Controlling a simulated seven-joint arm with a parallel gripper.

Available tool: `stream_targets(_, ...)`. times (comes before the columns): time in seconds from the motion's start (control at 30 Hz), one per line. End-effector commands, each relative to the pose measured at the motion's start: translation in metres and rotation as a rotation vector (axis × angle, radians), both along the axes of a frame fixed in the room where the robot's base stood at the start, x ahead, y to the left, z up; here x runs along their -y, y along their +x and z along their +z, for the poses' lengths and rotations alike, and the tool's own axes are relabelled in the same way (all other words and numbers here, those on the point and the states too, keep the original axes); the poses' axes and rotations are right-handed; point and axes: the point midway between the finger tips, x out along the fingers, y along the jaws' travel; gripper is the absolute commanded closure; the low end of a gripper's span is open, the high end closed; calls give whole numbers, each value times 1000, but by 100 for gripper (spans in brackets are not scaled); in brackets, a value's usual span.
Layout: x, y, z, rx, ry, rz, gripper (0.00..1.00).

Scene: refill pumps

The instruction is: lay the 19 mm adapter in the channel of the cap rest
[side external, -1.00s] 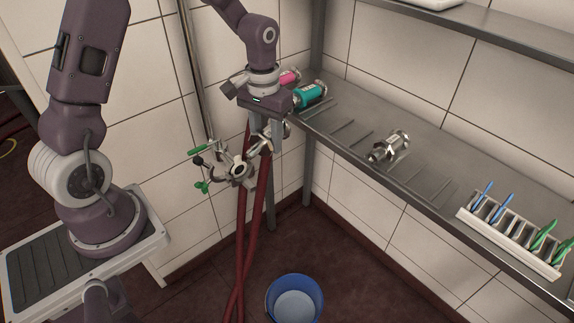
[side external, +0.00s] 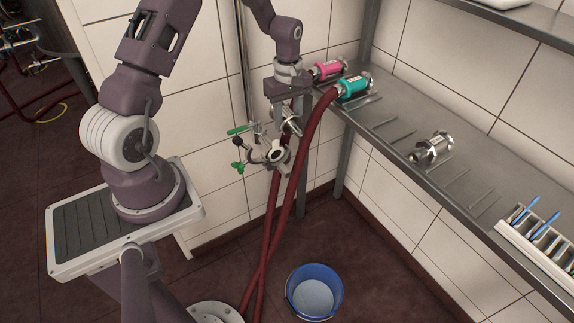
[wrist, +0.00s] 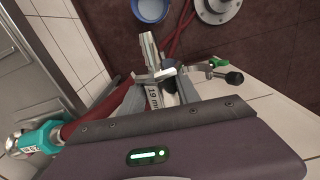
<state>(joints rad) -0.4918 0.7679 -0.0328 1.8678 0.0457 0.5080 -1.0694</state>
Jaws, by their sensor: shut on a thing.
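My gripper (side external: 287,118) is shut on the 19 mm adapter, a silvery metal piece (side external: 291,123), holding it in the air near the wall. In the wrist view the adapter (wrist: 153,95) lies between the fingers, and its "19 mm" lettering is readable. Just below it in the side view is a metal fixture with green handles and a dark knob (side external: 268,155). It also shows beyond the fingertips in the wrist view (wrist: 205,70). I cannot tell for sure which part is the cap rest, and its channel is not clear. Whether the adapter touches the fixture is hidden.
Dark red hoses (side external: 297,172) hang close behind the fixture. Pink (side external: 328,69) and teal (side external: 354,88) couplings and a silver metal fitting (side external: 431,148) lie on the steel shelf (side external: 400,165). A white rack (side external: 540,256) is at right. A blue bucket (side external: 314,292) stands on the floor.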

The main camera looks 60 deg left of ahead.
Motion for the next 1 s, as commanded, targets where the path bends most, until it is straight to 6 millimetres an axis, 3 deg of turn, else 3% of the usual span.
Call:
stream_targets(0.37,-6,0,-8,0,1,69,100)
stream_targets(0.7,-5,-1,-100,-2,-1,67,100)
stream_targets(0.83,-5,-1,-126,-2,-1,66,100)
stream_targets(1.0,-6,0,-143,1,1,67,100)
